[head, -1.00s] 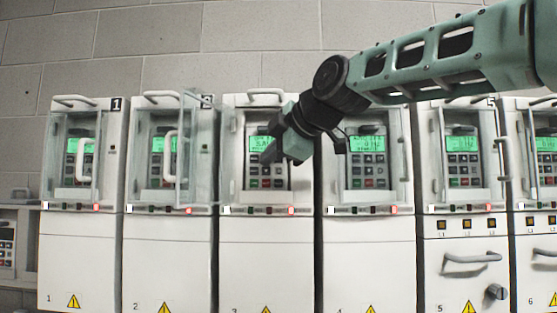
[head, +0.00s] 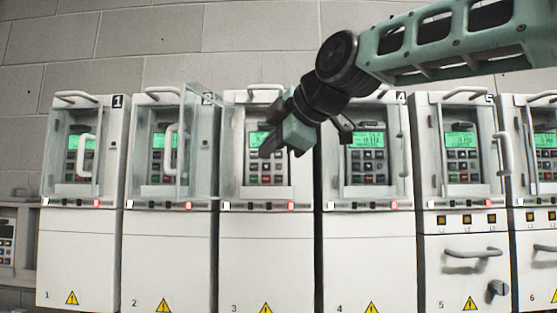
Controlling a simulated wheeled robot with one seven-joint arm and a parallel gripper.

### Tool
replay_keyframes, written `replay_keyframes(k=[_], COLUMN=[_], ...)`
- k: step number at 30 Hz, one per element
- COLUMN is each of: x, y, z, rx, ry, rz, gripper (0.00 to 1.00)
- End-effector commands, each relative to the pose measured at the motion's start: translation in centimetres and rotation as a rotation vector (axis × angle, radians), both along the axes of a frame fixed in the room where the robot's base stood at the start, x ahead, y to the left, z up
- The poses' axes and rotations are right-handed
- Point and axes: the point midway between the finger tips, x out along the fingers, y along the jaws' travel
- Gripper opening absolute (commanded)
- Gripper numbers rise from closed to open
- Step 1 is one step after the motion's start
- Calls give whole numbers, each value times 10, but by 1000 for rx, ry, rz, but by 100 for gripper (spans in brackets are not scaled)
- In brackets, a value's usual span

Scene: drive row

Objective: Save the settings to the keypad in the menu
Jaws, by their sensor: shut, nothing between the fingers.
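A row of white drive cabinets stands against the wall. Cabinet 3 (head: 266,265) is in the middle, and its keypad (head: 266,170) has a lit green screen and rows of dark, red and green buttons. My gripper (head: 270,150) is shut and empty in front of this keypad. It covers the right part of the screen and some upper buttons. I cannot tell whether the fingertips touch the keypad. A clear door (head: 195,150) stands swung open at the left of cabinet 3, at cabinet 2's edge. The screen text is too small and covered to read.
Cabinets 1 (head: 80,250), 2 (head: 168,255) and 5 (head: 465,235) have similar keypads. Door handles (head: 86,157) stick out. Red lights show on several lower strips.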

Motion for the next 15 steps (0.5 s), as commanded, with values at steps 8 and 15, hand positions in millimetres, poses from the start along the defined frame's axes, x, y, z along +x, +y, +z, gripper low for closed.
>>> replay_keyframes(k=[8, 15], x=[-20, -20], y=[0, 0], z=[0, 0], rx=[1, 1], ry=[0, 0], rz=[-1, -1], gripper=[0, 0])
